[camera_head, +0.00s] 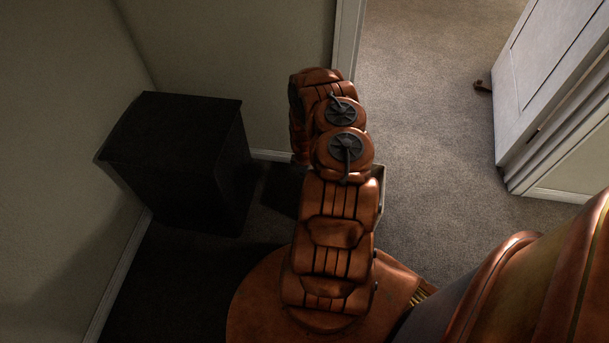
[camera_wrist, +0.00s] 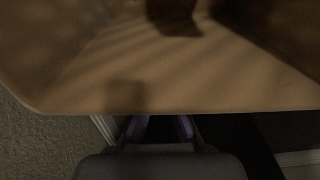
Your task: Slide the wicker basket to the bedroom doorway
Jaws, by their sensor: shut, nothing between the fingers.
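In the wrist view a tan, open container fills the upper part; it seems to be the wicker basket (camera_wrist: 190,85), though no weave can be made out. My gripper (camera_wrist: 159,128) is at its near rim, with the fingertips partly hidden by it. The fingers look shut and empty; whether they touch the basket I cannot tell. In the head view my arm hides the gripper and most of the basket; a small pale edge beside my arm may be part of it. The doorway (camera_head: 430,90) is open at the upper right, with carpet running through it.
A dark box-like cabinet (camera_head: 185,160) stands in the left corner against the walls. The carpet between my arm and the door is clear.

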